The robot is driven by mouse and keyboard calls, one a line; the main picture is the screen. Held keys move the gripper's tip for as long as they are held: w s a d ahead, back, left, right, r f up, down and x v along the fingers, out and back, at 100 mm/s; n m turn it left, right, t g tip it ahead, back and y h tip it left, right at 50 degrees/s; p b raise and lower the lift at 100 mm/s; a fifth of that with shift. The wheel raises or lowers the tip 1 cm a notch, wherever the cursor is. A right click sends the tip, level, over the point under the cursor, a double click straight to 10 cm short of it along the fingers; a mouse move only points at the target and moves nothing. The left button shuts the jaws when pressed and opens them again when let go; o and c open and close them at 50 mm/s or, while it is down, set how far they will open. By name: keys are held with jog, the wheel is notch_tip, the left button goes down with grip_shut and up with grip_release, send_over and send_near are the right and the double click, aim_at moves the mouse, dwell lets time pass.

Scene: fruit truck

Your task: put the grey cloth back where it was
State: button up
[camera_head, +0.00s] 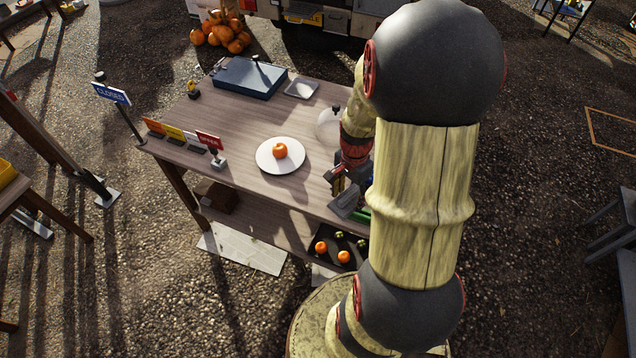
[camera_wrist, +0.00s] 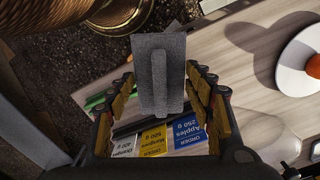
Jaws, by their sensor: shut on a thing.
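The grey cloth (camera_wrist: 174,77) is a flat grey piece with a raised ridge down its middle. In the wrist view it sits between the fingers of my gripper (camera_wrist: 160,95), which is shut on it. In the head view the cloth (camera_head: 345,203) shows below my gripper (camera_head: 346,184), at the table's near right edge. My arm hides part of this area. I cannot tell whether the cloth touches the tabletop.
The wooden table (camera_head: 240,130) bears a white plate (camera_head: 266,163) with an orange fruit (camera_head: 280,150), a blue case (camera_head: 250,77) and small signs (camera_head: 175,132). Order cards (camera_wrist: 186,131) lie below my gripper. A dark tray (camera_head: 322,232) of fruit is under the near edge.

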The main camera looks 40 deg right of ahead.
jog(key=shift+w+d+r, duration=0.15)
jog(key=shift+d+r, duration=0.05)
jog(key=shift+d, duration=0.15)
jog(key=w+f+b, duration=0.2)
jog(key=w+f, duration=0.2)
jog(key=w, duration=0.5)
jog(key=b, duration=0.1)
send_over(318, 195)
jog(key=f, duration=0.4)
jog(key=shift+s+f, duration=0.3)
jog(key=shift+f, duration=0.1)
jog(key=shift+w+a+f, duration=0.1)
jog(key=shift+w+f, duration=0.2)
jog(key=shift+f, duration=0.2)
notch_tip(318, 195, down, 3)
jog(key=shift+w+f+b, duration=0.1)
jog(key=shift+b, duration=0.7)
jog(key=o, duration=1)
jog(key=shift+o, duration=0.2)
